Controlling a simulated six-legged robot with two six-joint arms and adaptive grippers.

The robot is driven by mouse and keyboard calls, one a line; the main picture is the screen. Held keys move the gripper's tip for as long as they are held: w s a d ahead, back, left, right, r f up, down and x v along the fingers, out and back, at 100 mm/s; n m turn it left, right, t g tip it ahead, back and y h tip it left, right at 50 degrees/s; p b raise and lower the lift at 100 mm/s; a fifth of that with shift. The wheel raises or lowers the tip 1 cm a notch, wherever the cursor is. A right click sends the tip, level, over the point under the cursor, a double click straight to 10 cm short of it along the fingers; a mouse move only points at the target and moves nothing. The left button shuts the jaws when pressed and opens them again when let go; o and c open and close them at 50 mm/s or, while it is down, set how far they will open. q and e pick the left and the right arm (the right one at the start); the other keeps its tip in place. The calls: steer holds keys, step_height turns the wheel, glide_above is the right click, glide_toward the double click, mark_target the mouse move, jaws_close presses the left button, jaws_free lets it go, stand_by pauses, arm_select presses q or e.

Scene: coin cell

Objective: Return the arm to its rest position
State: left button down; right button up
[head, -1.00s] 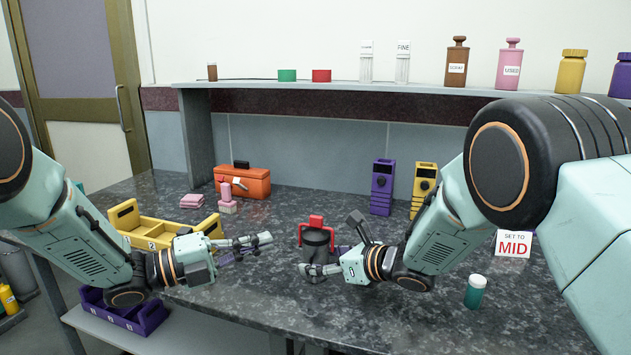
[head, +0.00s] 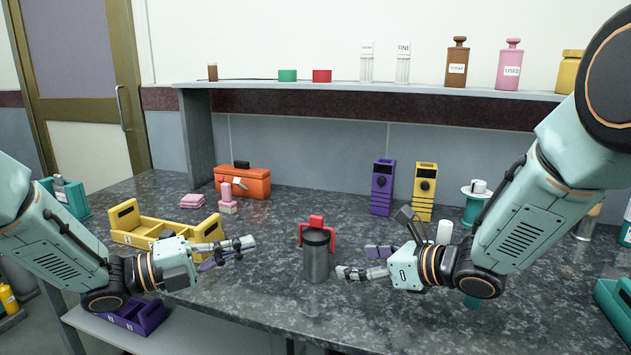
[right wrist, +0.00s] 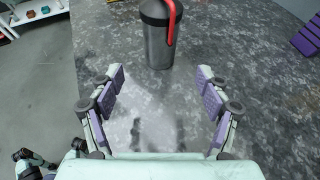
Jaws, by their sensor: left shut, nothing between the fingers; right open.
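My right gripper (head: 366,262) is open and empty above the counter, to the right of a dark grey metal canister with a red handle (head: 317,258). In the right wrist view its two fingers (right wrist: 160,95) stand apart with bare counter between them, and the canister (right wrist: 159,42) stands upright beyond the fingertips. My left gripper (head: 244,248) is shut and empty, above the counter's front left part, near the yellow bin. Neither gripper appears to touch the canister.
A yellow bin (head: 150,236) and an orange toolbox (head: 243,183) stand on the left. Purple (head: 382,188) and yellow (head: 424,192) dispensers stand at the back. A teal-based spool-like stand (head: 471,211) is at right. The counter's front middle (head: 262,300) is clear.

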steer(key=shift+v, duration=0.8)
steer(key=x, duration=1.1)
steer(key=shift+w+a+f, duration=0.15)
steer(key=shift+a, duration=0.05)
arm_select(q)
glide_toward(321, 221)
steer(key=s+d, duration=0.1)
steer(key=d, duration=0.2)
arm_select(e)
steer(key=shift+w+a, duration=0.15)
arm_select(q)
steer(key=w+d, duration=0.2)
steer(key=w, duration=0.1)
steer(key=shift+w+r, duration=0.15)
steer(key=shift+r, duration=0.1)
steer(key=shift+f, duration=0.1)
arm_select(e)
steer(key=shift+f, duration=0.1)
arm_select(q)
steer(key=s, duration=0.1)
steer(key=s+f+m+h, duration=0.1)
steer(key=s+a+f+m+h, duration=0.1)
steer(key=s, duration=0.1)
steer(key=shift+a, duration=0.15)
